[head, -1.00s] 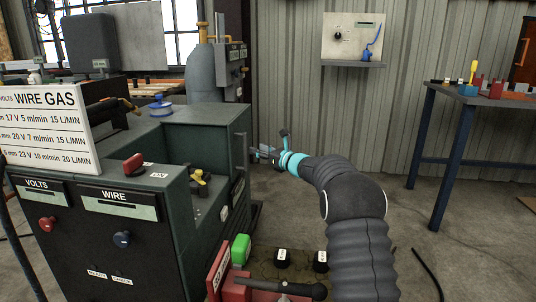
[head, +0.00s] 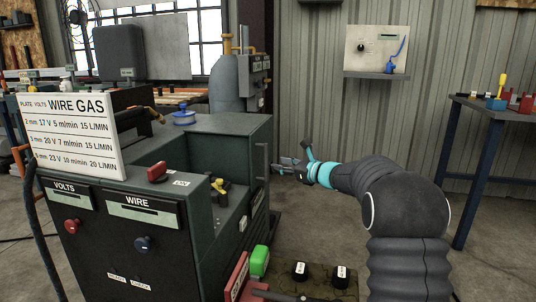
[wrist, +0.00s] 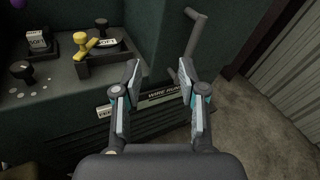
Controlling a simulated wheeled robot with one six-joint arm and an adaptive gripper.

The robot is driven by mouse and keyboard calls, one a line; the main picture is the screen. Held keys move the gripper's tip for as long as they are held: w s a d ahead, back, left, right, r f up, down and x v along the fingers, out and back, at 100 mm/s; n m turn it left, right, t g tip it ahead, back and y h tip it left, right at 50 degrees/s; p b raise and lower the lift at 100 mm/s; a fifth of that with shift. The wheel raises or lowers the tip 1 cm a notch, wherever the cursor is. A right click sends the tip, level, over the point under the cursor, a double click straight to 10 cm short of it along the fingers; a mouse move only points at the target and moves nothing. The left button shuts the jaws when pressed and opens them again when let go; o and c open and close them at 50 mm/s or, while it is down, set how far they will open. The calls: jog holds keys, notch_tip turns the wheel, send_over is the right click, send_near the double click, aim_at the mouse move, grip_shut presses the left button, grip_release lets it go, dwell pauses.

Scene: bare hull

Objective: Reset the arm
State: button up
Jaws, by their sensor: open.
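My gripper (wrist: 160,88) is open and empty in the wrist view, its two fingers apart. Behind it are the dark green side of the welding machine and a grey bar handle (wrist: 187,45). In the head view my gripper (head: 280,165) is at the end of my arm, which reaches forward and to the left with the wrist bent. It is just right of the welding machine (head: 200,150). I cannot tell from the head view whether the fingers touch the machine.
A sign plate (head: 72,137) stands on the machine above red and blue knobs. A low panel with a green button (head: 259,261) and black knobs is in front. A wall shelf (head: 377,75) and a blue-legged table (head: 490,115) stand beyond. Concrete floor is open between them.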

jog(key=s+a+r+n+g+h, duration=0.1)
jog(key=s+n+g+h, duration=0.15)
jog(key=s+n, duration=0.8)
jog(key=s+a+r+n+g+h, duration=0.1)
jog(key=s+a+n+g+h, duration=0.15)
jog(key=s, duration=1.55)
jog(key=s+d+f+n+h, duration=0.2)
jog(key=s+d+f+n, duration=0.1)
jog(key=s, duration=0.5)
jog(key=s+d+f+n+h, duration=0.2)
jog(key=s+d+f+n, duration=0.1)
jog(key=s, duration=0.5)
jog(key=s+d+f+n+g+h, duration=0.1)
jog(key=s+d+f+n+h, duration=0.1)
jog(key=s+d+n, duration=0.3)
jog(key=s+f, duration=0.1)
jog(key=s, duration=0.2)
jog(key=shift+s+d+h, duration=0.2)
jog(key=shift+d+h, duration=0.15)
jog(key=shift+h, duration=0.05)
